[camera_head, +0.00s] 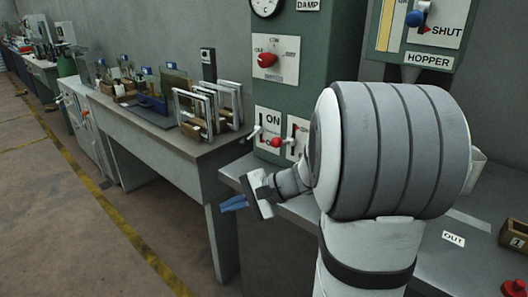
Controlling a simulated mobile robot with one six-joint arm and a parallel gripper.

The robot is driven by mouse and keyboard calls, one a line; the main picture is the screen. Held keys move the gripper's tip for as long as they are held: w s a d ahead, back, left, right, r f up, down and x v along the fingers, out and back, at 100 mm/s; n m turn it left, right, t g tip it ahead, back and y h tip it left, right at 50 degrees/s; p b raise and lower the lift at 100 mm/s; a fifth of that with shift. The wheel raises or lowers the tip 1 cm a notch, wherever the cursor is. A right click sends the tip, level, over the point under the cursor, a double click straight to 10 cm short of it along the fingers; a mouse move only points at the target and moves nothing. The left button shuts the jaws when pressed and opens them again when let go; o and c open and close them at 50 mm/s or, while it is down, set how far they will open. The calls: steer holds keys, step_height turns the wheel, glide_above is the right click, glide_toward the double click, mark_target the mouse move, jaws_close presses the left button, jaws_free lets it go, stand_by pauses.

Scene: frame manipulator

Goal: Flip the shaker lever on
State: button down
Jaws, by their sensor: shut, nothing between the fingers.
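A green machine cabinet (325,55) carries two lever plates low on its front. The left plate (274,127) reads ON at its top and has a slot with a short pale lever (254,133). A red ball knob (276,142) sits between the plates, on a stem that seems to come from the right plate (297,126). My arm hides most of that right plate. No "shaker" label is readable, so I cannot tell which lever is the shaker's. My gripper (234,204), with blue fingers, is shut and empty, below and left of the levers, apart from them.
A red rotary knob (267,59) on a white plate is above the levers. A hopper panel (425,30) marked SHUT is at right. A grey bench (150,125) with glass-framed racks (210,105) stands left. An OUT label (453,239) and wooden box (515,236) are at lower right.

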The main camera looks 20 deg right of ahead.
steer(key=s+a+f+n+g+h, duration=0.3)
steer(key=s+a+n+g, duration=0.15)
steer(key=s, duration=0.35)
steer(key=s+d+f+n+h, duration=0.1)
steer(key=s+d+n+h, duration=0.2)
steer(key=s+n+h, duration=0.4)
steer(key=shift+s, duration=1.05)
steer(key=shift+d+n, duration=0.1)
steer(key=shift+n, duration=0.15)
steer(key=shift+d, duration=0.1)
